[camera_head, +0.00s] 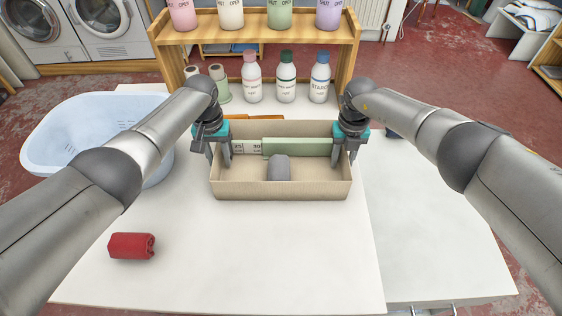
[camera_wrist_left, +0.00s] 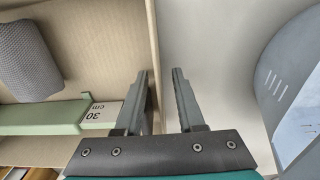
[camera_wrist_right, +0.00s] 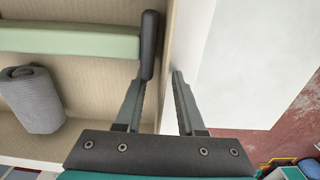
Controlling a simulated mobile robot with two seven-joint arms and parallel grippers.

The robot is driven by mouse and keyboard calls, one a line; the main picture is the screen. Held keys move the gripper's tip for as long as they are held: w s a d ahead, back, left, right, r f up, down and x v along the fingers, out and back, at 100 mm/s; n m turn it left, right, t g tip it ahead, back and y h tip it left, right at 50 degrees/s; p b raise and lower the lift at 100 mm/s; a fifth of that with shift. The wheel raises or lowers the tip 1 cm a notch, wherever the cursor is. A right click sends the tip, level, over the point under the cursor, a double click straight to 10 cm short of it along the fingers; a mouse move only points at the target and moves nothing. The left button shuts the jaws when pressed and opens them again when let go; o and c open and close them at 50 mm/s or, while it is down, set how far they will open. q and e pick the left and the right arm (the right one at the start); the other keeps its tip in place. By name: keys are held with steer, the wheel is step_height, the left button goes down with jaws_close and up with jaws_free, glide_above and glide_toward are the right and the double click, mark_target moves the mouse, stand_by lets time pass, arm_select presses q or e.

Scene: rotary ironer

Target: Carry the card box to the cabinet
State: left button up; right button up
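The open card box (camera_head: 285,190) stands on the white table in the middle of the head view. Inside lie a long green bar (camera_head: 300,147) with a "30 cm" label and a grey rolled cloth (camera_head: 278,168). My left gripper (camera_head: 218,158) is at the box's left wall. In the left wrist view its open fingers (camera_wrist_left: 161,75) straddle that wall, with a visible gap. My right gripper (camera_head: 345,157) is at the right wall. In the right wrist view its fingers (camera_wrist_right: 162,82) stand apart on either side of it. I cannot tell which furniture is the cabinet.
A red roll (camera_head: 131,246) lies at the table's front left. A pale blue basin (camera_head: 85,125) stands at the left. Several bottles (camera_head: 286,80) stand behind the box under a wooden shelf (camera_head: 250,27). A lower white surface (camera_head: 440,240) with handles below is at the right and looks mostly clear.

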arm_select(q)
jaws_close()
arm_select(e)
jaws_close()
stand_by(0.9)
